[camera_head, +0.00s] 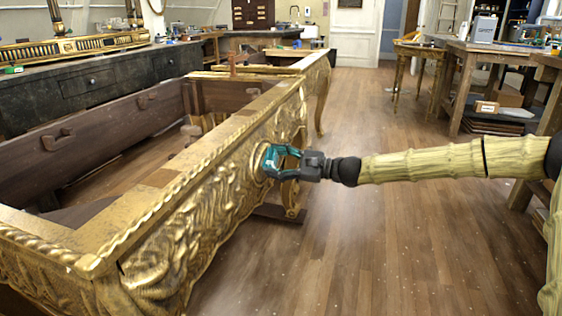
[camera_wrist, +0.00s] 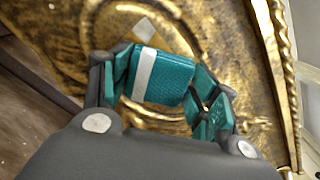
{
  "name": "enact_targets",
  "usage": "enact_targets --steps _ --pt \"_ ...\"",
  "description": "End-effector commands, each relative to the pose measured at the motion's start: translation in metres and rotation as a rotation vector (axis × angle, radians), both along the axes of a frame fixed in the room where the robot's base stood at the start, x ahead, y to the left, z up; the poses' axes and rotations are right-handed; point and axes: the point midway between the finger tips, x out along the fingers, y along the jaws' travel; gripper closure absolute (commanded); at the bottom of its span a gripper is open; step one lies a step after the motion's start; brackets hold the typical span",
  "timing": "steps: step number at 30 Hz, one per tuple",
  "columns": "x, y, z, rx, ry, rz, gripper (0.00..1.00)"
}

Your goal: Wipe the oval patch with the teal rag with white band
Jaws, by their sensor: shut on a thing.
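The teal rag with white band (camera_wrist: 172,80) is between the fingers of my gripper (camera_wrist: 160,88), with its white band toward the left finger. The oval patch (camera_wrist: 105,22) is a gold area inside a raised oval rim on the console's carved front. The rag and gripper hide much of it. In the head view, my gripper (camera_head: 274,160) reaches from the right to this carved side, with its teal fingertips at the oval. The rag looks very close to the surface; I cannot tell whether it touches.
The gilt console frame (camera_head: 150,222) fills the left, its top open. A pale diamond-shaped spot (camera_wrist: 145,29) shows on the gold above the rag. A wooden workbench (camera_head: 478,50) stands at right. The wooden floor (camera_head: 400,240) in front of the console is clear.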

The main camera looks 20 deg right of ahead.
Motion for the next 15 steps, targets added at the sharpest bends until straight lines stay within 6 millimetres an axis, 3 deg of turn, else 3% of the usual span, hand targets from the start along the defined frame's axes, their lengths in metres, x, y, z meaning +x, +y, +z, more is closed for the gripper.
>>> enact_targets --steps 15 --pt "-0.024 0.022 0.003 -0.006 -0.002 0.008 0.62"
